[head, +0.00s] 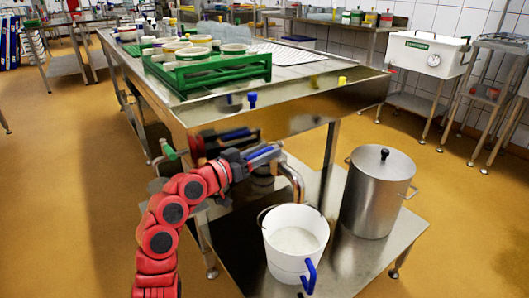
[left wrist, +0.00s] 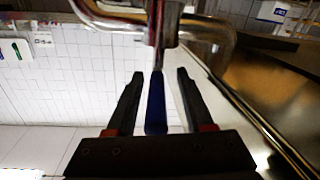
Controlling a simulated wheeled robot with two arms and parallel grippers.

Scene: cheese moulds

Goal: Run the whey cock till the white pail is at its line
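The white pail (head: 273,257) stands on the low steel shelf under the draining table, with pale whey (head: 295,240) inside. Its blue grip hangs at the front; I cannot make out its line. The whey cock's steel spout (head: 293,178) curves down above the pail. My left gripper (head: 262,160) is at the cock. In the left wrist view, the cock's blue lever (left wrist: 155,105) lies between my left gripper's fingers (left wrist: 158,85). The fingers are open, with a gap on each side of the lever. I cannot tell whether whey is flowing. My right gripper is not in view.
A lidded steel pot (head: 372,195) stands right of the pail on the low shelf (head: 349,268). The table (head: 300,105) above carries a green rack (head: 205,75) with round moulds. A green-handled valve (head: 168,150) shows left of my gripper.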

